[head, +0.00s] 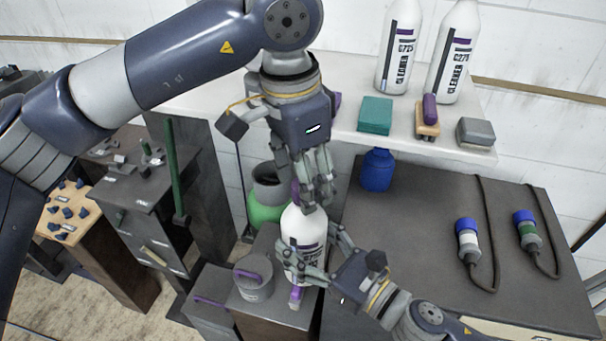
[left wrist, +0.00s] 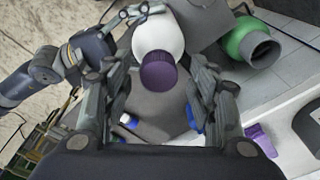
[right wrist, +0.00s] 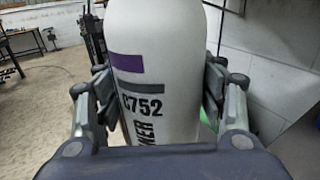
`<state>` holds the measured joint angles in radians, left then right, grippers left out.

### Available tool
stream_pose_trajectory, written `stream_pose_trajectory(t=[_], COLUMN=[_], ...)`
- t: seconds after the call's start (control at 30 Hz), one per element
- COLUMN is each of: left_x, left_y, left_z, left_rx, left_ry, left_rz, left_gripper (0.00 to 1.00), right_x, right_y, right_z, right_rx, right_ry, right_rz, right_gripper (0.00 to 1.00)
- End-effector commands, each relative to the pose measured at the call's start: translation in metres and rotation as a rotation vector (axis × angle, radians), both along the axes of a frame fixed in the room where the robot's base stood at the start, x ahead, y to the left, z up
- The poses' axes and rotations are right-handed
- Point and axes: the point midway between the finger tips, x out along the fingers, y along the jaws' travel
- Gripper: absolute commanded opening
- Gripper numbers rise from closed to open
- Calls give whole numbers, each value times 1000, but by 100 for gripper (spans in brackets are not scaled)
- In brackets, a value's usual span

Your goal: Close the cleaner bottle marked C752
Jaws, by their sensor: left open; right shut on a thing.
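The white cleaner bottle (head: 303,243) stands upright low in the middle of the head view. Its label reads C752 in the right wrist view (right wrist: 150,100). My right gripper (head: 308,264) is shut around the bottle's body, with fingers on both sides. A purple cap (left wrist: 159,72) sits at the bottle's top in the left wrist view; I cannot tell how tight it is. My left gripper (head: 312,196) points down from above, open, its fingers on either side of the cap with gaps. In the head view its fingers mostly hide the cap.
Two more white cleaner bottles (head: 399,45) (head: 455,50) stand on the white shelf (head: 350,118), with a teal box (head: 376,113) and a purple-handled brush (head: 429,108). A green container (head: 265,213) is behind the held bottle. A grey bucket (head: 254,280) is to its left. The dark tabletop (head: 410,235) has free room.

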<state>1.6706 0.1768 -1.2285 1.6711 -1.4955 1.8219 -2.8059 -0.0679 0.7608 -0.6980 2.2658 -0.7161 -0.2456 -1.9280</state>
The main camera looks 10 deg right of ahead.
Motion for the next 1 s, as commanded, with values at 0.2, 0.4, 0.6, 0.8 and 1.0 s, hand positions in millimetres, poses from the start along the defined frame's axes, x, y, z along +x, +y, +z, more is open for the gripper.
stream_pose_trajectory(t=[0.2, 0.4, 0.6, 0.8, 1.0], left_x=[0, 0, 0, 0, 0], left_y=[0, 0, 0, 0, -1], left_z=[19, 43, 45, 45, 46], left_rx=[0, -1, 0, -1, -9], left_ry=[-3, -1, 1, 2, 23], left_rz=[1, 1, 0, 22, 215], left_gripper=[53, 53, 53, 51, 51], right_x=[0, 0, 0, 0, 0], right_y=[0, 0, 0, 0, 0], right_z=[3, 2, 2, 2, 2], right_rx=[2, 2, 2, 2, 2], right_ry=[-5, -5, -5, -5, -5], right_rz=[1, 1, 1, 1, 1], right_gripper=[0, 0, 0, 0, 0])
